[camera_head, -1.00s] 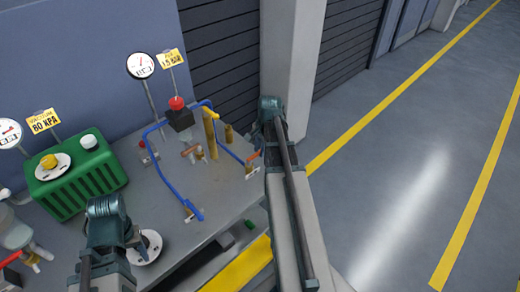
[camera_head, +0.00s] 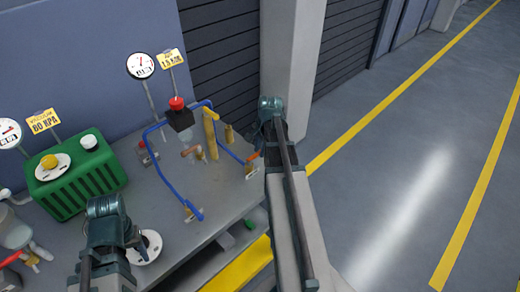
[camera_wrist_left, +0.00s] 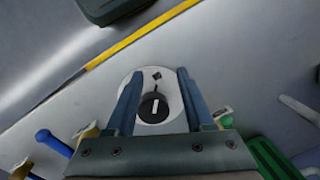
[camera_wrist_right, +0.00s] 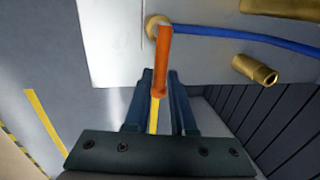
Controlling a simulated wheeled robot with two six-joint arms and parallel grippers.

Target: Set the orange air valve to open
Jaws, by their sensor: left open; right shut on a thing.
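The orange air valve (camera_wrist_right: 163,60) is a flat orange lever on a brass fitting (camera_wrist_right: 155,25) at the end of a blue hose (camera_wrist_right: 240,37). In the right wrist view the lever points down from the fitting, roughly across the hose. My right gripper (camera_wrist_right: 160,82) is shut on the lever's free end. In the head view the orange lever (camera_head: 253,156) is a small strip beside my right gripper (camera_head: 262,148), at the table's right edge. My left gripper (camera_wrist_left: 157,80) is open above a white dial with a black knob (camera_wrist_left: 153,107); I cannot tell whether the fingers touch it.
A green ribbed tank (camera_head: 75,180) stands at the left of the grey table (camera_head: 215,220). A round gauge (camera_head: 140,65), a black block with a red knob (camera_head: 178,115) and a brass post (camera_head: 210,138) stand at the back. A pillar (camera_head: 292,60) rises behind my right gripper.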

